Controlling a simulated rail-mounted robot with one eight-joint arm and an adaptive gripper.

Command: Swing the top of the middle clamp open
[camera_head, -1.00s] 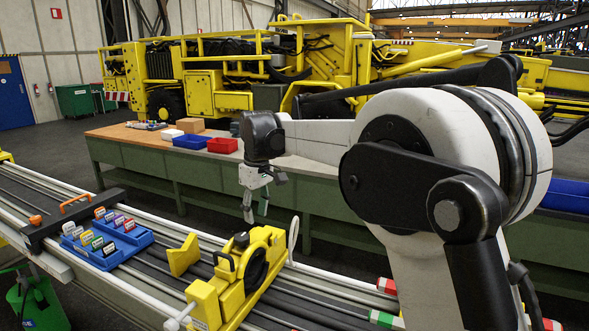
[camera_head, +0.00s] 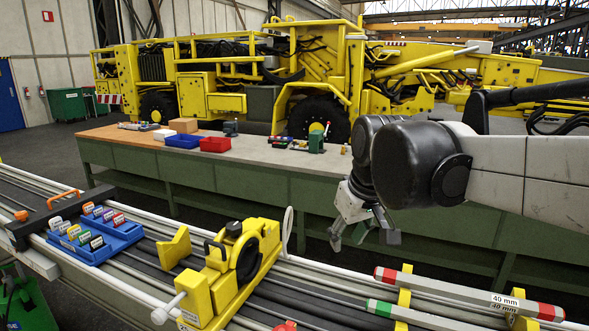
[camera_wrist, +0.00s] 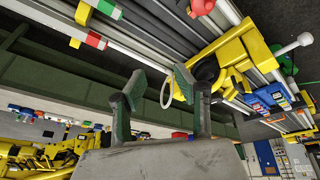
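A yellow clamp (camera_head: 240,262) with a black ring stands on the grey rails in the lower middle of the head view; its top looks closed. It also shows in the wrist view (camera_wrist: 235,60), right of the fingers. A white loop rises at its right side (camera_head: 287,228). I cannot tell for sure whether this is the middle clamp. Smaller yellow holders (camera_head: 404,297) stand at the lower right by the tubes. My gripper (camera_head: 363,237) hangs above and beyond the rails, right of the yellow clamp and apart from it. In the wrist view its fingers (camera_wrist: 163,80) are apart and empty.
Tubes with red and green ends (camera_head: 455,290) lie at the lower right. A blue tray (camera_head: 115,238) with coloured labelled pieces sits on the rails at left. A green bench (camera_head: 260,180) with red and blue bins stands behind. Bare floor separates bench and rails.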

